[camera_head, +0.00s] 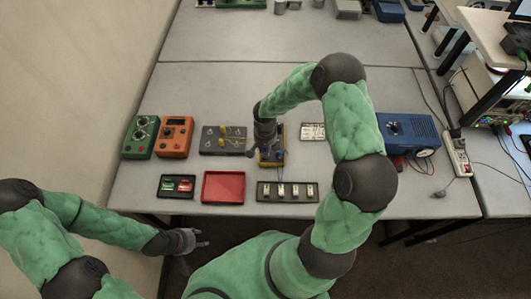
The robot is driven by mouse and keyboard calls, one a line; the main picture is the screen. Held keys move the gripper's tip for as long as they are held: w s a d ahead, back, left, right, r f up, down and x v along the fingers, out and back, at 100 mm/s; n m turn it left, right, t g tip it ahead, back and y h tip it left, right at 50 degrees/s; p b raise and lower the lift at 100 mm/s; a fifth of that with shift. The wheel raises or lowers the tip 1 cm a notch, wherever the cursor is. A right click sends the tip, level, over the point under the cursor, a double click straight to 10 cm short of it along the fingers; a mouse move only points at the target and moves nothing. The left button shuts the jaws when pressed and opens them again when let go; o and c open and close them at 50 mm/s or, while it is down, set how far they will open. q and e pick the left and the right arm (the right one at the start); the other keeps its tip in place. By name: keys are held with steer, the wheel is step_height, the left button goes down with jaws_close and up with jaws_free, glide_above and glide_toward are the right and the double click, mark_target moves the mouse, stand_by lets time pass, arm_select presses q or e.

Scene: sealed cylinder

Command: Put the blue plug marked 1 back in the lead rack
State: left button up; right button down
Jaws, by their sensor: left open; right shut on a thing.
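My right gripper (265,152) points down over a small blue and yellow-edged unit (279,161) at the middle of the table. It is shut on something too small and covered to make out. The blue plug and its mark cannot be picked out in this view. A black strip with several pale upright pieces (288,192) lies at the table's front; I cannot tell whether it is the lead rack. A dark board with yellow parts (223,140) lies left of my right gripper. My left gripper (200,240) is open and empty, low in front of the table's edge.
A red tray (223,187) looks empty. Left of it is a black tray with green and red items (177,186). Green (140,136) and orange (175,136) meters stand at left. A blue box (409,134) and power strip (458,152) are at right.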

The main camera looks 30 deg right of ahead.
arm_select(q)
steer(key=shift+r+p, duration=0.65)
steer(key=shift+r, duration=0.1)
arm_select(e)
steer(key=shift+r, duration=1.3)
